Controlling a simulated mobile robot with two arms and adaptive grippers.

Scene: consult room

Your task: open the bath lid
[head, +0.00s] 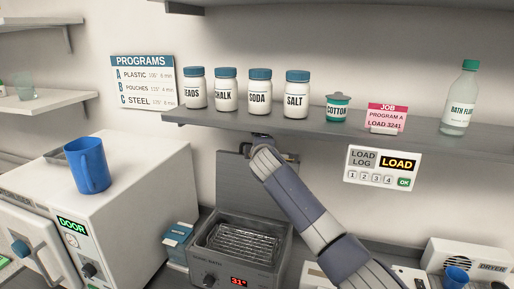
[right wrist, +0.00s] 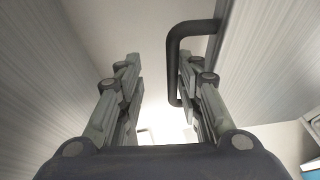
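The bath (head: 240,246) is a grey metal box on the counter with a wire basket inside and a red display reading 31°. Its grey lid (head: 236,185) stands upright behind the open top. My right arm reaches up across the lid, and my right gripper (head: 260,138) is at its top edge, mostly hidden by the arm. In the right wrist view, the right gripper (right wrist: 160,75) has its fingers apart. A black bar handle (right wrist: 173,65) lies between them, close to the right finger; contact cannot be told. My left gripper is not in view.
A shelf (head: 330,133) with several jars runs just above the lid. A white machine (head: 125,200) with a blue mug (head: 88,165) stands left of the bath. A blue box (head: 177,240) sits between them. A dryer (head: 470,258) is at right.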

